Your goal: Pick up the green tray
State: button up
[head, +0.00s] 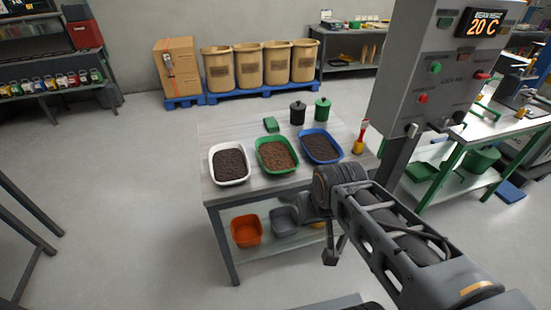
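The green tray (280,171) stands upright on the light-topped table, between a white tray (230,182) and a blue tray (325,162). It is filled with reddish-brown granules, and its rim shows all round. The white and blue trays hold darker granules. My arm reaches in from the lower right. What appears to be my gripper (331,257) hangs in front of the table's front right side, below the tabletop in the picture and apart from the green tray. It is too small and dark to tell whether it is open or shut.
A small green box (271,125), a black canister (297,115) and a green canister (322,112) stand behind the trays. A yellow-and-red tool (360,140) is at right. A grey control panel (437,75) rises beside the table (217,133). Bins sit on its lower shelf.

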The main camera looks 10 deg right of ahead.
aim_at(277, 154)
jog(key=z, duration=0.75)
jog(key=i, duration=1)
jog(key=u, duration=1.8)
